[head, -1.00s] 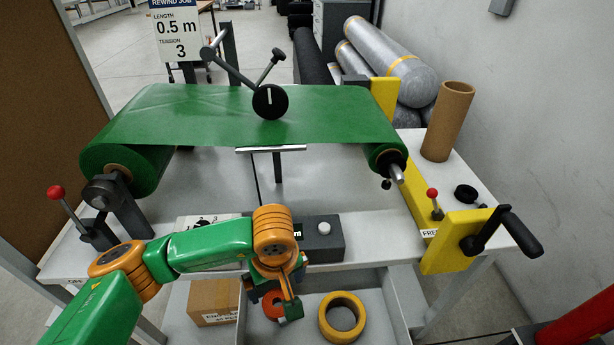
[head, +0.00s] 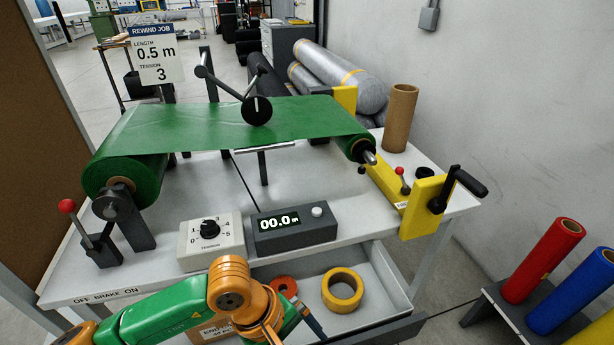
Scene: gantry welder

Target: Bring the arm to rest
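My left arm comes in from the bottom left with its orange and green wrist low in the head view. My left gripper (head: 296,322) is at the bottom edge, over the drawer's near part. Its fingers are mostly hidden or cut off, so I cannot see whether it is open or shut. My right gripper is not in view. The rewinder carries a green film roll (head: 125,180) at left, its web (head: 205,125) running under the black roller dial to the right core (head: 362,150).
A tension dial box (head: 211,242) and a counter (head: 295,230) reading 00.0 stand on the bench front. The open drawer (head: 385,285) holds a yellow tape ring (head: 342,288) and an orange ring (head: 285,287). Red (head: 543,260) and blue rolls stand at right. A job sign (head: 153,55) stands behind.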

